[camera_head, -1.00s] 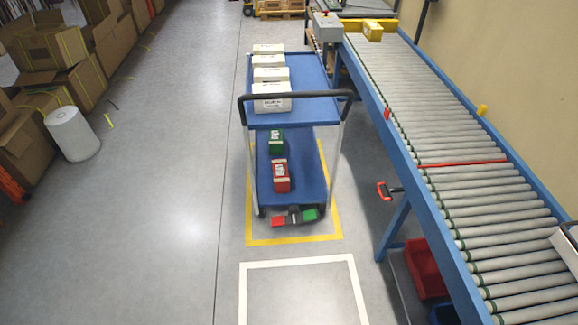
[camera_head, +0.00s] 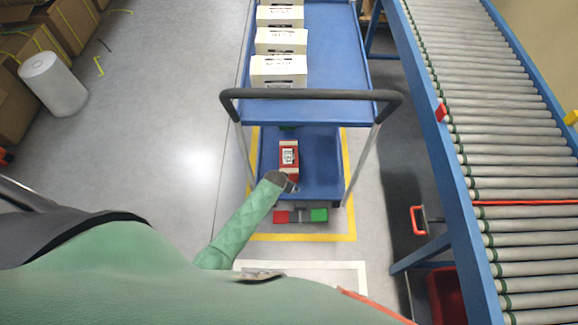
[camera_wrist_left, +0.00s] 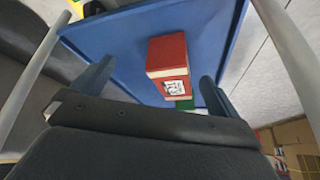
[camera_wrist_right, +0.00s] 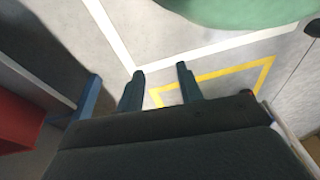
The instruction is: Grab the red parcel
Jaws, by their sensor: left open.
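The red parcel (camera_head: 289,146) with a white label lies on the cart's lower blue shelf (camera_head: 322,165). My left gripper (camera_head: 291,184) is at the parcel's near end in the head view, under the cart handle. In the left wrist view the left gripper (camera_wrist_left: 153,84) is open, and the red parcel (camera_wrist_left: 167,53) shows ahead between its two fingers, with no clear contact. My right gripper (camera_wrist_right: 159,75) is open and empty above the floor in the right wrist view; I cannot make it out in the head view.
The cart's dark handle (camera_head: 310,94) and upper shelf (camera_head: 335,60) with white boxes (camera_head: 279,70) are above the lower shelf. A green parcel (camera_wrist_left: 184,104) is mostly hidden beyond the red one. The roller conveyor (camera_head: 500,130) stands to the right.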

